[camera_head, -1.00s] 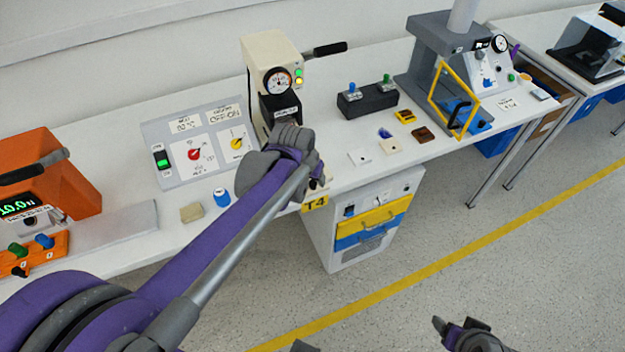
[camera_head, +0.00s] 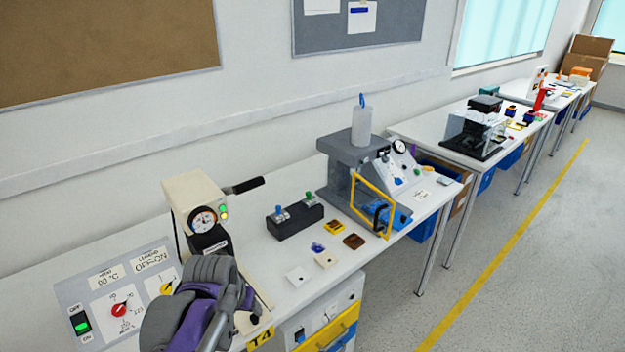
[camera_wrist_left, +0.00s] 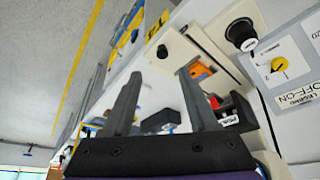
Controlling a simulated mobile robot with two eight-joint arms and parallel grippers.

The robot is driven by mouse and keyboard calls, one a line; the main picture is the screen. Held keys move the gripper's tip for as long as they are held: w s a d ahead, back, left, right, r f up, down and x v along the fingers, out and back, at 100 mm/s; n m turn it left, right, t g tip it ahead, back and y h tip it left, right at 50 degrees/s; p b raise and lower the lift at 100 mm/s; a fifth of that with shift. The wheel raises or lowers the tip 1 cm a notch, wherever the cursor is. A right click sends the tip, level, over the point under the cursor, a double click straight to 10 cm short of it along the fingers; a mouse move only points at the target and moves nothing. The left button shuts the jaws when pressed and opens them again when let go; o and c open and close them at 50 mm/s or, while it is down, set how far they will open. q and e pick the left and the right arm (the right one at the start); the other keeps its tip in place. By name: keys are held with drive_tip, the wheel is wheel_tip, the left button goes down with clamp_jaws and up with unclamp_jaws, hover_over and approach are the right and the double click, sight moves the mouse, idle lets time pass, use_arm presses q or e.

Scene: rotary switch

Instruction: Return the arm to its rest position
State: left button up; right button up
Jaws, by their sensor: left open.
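My left arm comes in at the bottom left of the head view, and its grey and purple wrist hides its fingers there. In the left wrist view my left gripper (camera_wrist_left: 159,74) is open, its two grey fingers apart with nothing held between them. The grey switch panel (camera_head: 77,293) lies on the bench left of the wrist. It carries a red rotary knob (camera_head: 118,310), a yellow rotary knob (camera_head: 166,289) partly close to the wrist, and a green-lit rocker switch (camera_head: 82,324). The yellow knob also shows in the left wrist view (camera_wrist_left: 279,65). My right gripper is out of view.
A cream press (camera_head: 195,199) with a gauge and black handle stands just behind my left wrist. A dark block with two toggles (camera_head: 295,218) and small tiles lie to its right. A grey machine with a yellow frame (camera_head: 372,205) stands farther right. Open floor lies beyond the bench.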

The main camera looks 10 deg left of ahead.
use_arm(q)
drive_tip(key=s+d+f+p, duration=0.1)
drive_tip(key=s+d+f, duration=0.1)
drive_tip(key=s, duration=0.6)
drive_tip(key=s+d+f+p, duration=0.1)
drive_tip(key=s+d+f, duration=0.1)
drive_tip(key=s, duration=0.5)
drive_tip(key=shift+s+d+m+t+p, duration=0.35)
drive_tip(key=shift+d+m+t, duration=0.05)
drive_tip(key=shift+d, duration=0.2)
